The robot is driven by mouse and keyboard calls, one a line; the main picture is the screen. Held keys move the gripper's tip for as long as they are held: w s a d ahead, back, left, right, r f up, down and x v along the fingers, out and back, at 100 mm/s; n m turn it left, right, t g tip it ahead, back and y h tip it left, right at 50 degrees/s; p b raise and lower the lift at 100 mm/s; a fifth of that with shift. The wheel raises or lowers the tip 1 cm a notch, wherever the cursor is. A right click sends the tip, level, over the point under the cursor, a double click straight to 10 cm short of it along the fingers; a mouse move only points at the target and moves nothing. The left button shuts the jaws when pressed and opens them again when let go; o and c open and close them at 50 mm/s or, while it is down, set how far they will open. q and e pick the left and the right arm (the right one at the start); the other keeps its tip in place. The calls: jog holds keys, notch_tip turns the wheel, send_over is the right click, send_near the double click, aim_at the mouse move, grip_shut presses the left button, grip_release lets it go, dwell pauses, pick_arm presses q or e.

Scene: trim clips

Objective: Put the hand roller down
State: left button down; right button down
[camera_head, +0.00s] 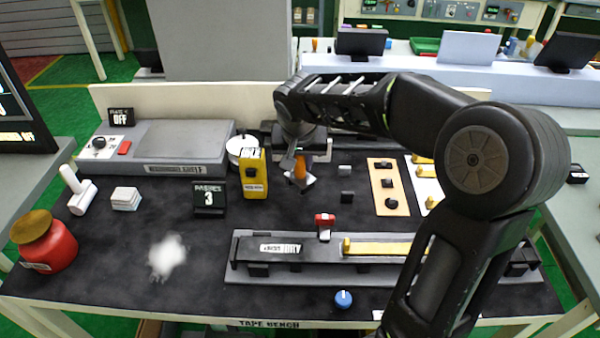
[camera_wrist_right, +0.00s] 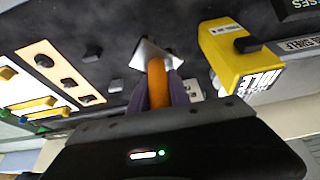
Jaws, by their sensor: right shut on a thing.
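My right gripper (camera_head: 301,178) is shut on the orange-handled hand roller (camera_head: 300,168), above the dark bench mat behind the long fixture. In the right wrist view the orange handle of the hand roller (camera_wrist_right: 157,85) sits between the fingers (camera_wrist_right: 160,92). Its pale grey head points away from the gripper, and the head's exact shape is unclear. I cannot tell from these frames whether it touches the mat. My left gripper is not in view.
A yellow box (camera_head: 252,174) stands just left of the gripper. A long grey fixture (camera_head: 290,271) with a red clamp (camera_head: 324,222) lies in front. A tan plate (camera_head: 388,208) is right. A white tool (camera_head: 78,190) and red jar (camera_head: 43,243) are left. Bare mat shows around a white cloth (camera_head: 168,256).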

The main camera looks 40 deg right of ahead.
aim_at(301, 174)
jog(key=shift+f, duration=1.85)
jog(key=shift+s+a+f+b, duration=0.1)
jog(key=shift+s+f+b, duration=0.1)
jog(key=shift+f+b, duration=0.55)
jog(key=c, duration=1.4)
grip_release()
jog(key=shift+s, duration=0.1)
jog(key=shift+o, duration=0.8)
jog(key=shift+r+p, duration=0.8)
jog(key=shift+p, duration=0.2)
jog(key=b+v, duration=0.1)
jog(key=v, duration=1)
jog(key=shift+r, duration=0.45)
